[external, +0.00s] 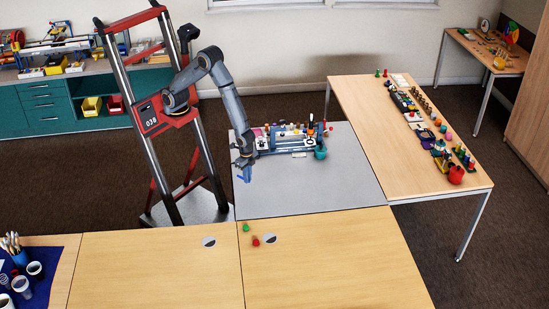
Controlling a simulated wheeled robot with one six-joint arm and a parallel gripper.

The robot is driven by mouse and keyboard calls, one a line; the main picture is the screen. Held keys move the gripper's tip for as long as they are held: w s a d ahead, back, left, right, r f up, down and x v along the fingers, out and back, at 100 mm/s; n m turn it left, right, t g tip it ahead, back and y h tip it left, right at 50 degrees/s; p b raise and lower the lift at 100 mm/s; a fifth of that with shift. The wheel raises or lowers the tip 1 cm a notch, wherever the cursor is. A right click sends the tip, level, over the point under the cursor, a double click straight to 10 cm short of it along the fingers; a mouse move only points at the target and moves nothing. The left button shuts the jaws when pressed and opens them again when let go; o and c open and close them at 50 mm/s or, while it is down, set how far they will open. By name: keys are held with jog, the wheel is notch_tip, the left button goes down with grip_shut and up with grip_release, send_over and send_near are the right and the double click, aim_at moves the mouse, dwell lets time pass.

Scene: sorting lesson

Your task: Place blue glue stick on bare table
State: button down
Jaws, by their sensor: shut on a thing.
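My gripper (243,163) hangs over the left part of the grey tabletop (310,190), pointing down. It is shut on a small blue thing (245,175), which looks like the blue glue stick. The stick is tilted and appears to be near the left edge of the grey top. I cannot tell whether it touches the surface. The front and right of the grey top are bare.
A rack with tools and a teal cup (320,153) stands at the back of the grey top. Green (246,227) and red (255,240) pieces lie on the front wooden table (320,270). The right table (390,160) holds many small items.

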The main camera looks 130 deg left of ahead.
aim_at(291, 164)
jog(key=shift+s+r+p, duration=0.65)
jog(key=shift+r+p, duration=0.2)
jog(key=shift+p, duration=0.45)
jog(key=shift+s+r+p, duration=0.6)
jog(key=shift+r+p, duration=0.25)
jog(key=shift+p, duration=0.45)
notch_tip(291, 164, down, 5)
jog(key=b, duration=0.5)
jog(key=shift+f, duration=0.1)
